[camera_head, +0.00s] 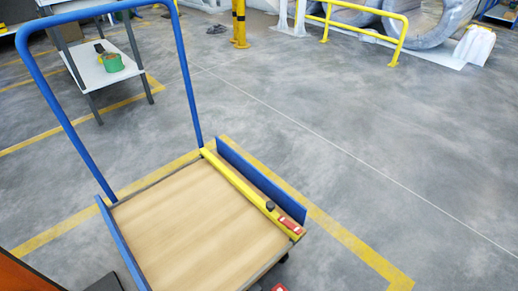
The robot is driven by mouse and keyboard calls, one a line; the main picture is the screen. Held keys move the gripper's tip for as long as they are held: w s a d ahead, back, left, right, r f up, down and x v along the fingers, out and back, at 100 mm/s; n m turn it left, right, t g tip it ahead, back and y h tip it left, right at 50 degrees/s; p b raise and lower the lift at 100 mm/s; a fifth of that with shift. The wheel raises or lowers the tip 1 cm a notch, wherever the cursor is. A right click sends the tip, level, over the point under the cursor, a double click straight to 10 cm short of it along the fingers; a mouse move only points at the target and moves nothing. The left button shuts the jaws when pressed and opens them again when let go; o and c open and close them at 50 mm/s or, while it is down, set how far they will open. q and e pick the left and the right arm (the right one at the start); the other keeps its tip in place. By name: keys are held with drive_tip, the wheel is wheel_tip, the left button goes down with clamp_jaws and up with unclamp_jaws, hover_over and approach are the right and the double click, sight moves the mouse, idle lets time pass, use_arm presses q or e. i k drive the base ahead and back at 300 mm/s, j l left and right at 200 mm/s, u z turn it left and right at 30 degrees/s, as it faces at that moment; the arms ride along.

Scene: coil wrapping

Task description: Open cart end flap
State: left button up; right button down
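The cart stands in the lower left of the head view, with a bare wooden deck (200,225) and a tall blue tube handle (187,80). A blue flap (260,180) stands upright along the deck's right edge. Another blue panel (122,243) runs along the left edge. A yellow bar (232,178) lies just inside the right flap, with a black knob (270,206) and a red latch-like part (290,225) at its near end. The near edge of the deck is partly cut off by the frame.
A grey-legged table (105,65) with a green tape roll (112,62) stands behind the handle. A yellow post (240,22) and yellow railing (398,40) are at the back, near wrapped coils (440,20). The floor right of the cart is clear.

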sight(292, 207)
drive_tip(key=i+l+u, duration=0.15)
drive_tip(key=l+u, duration=0.85)
